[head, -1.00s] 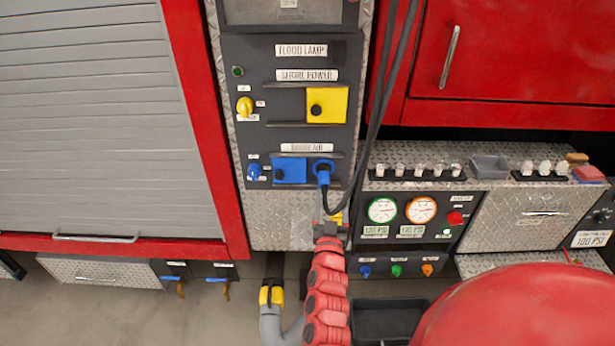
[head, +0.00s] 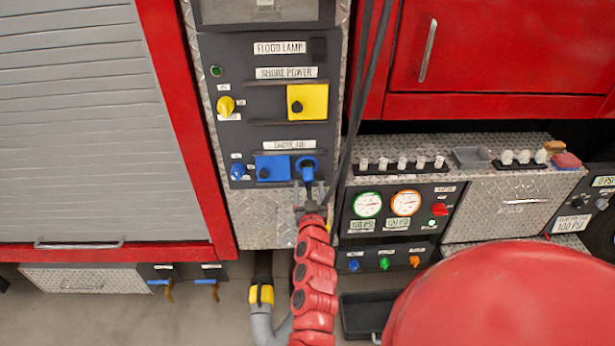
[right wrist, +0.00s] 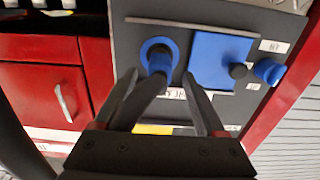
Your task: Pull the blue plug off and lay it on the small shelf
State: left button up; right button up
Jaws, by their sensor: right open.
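The blue plug (head: 307,167) sits in its round blue socket on the dark panel, with its black cable hanging down from it. My right gripper (head: 309,188) is just below the plug, its fingers pointing up at the panel. In the right wrist view the plug (right wrist: 159,62) and its cable lie between the two open fingers (right wrist: 163,90), with gaps on both sides. The small shelf is hard to identify; a grey tray (head: 472,156) stands on the diamond-plate ledge (head: 455,172) to the right. My left gripper is not in view.
A blue flap (head: 272,168) and a blue knob (head: 238,172) are left of the plug. Black cables (head: 358,90) hang close to the right. White knobs (head: 401,163) line the ledge above the gauges (head: 368,204). A black bin (head: 365,312) is low down.

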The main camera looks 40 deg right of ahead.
aim_at(308, 174)
jog(key=x, duration=0.5)
jog(key=shift+d+r, duration=0.1)
jog(key=shift+x, duration=0.95)
jog(key=shift+p, duration=0.3)
grip_shut()
dwell(0.4)
jog(key=shift+s, duration=0.15)
jog(key=shift+v, duration=2.9)
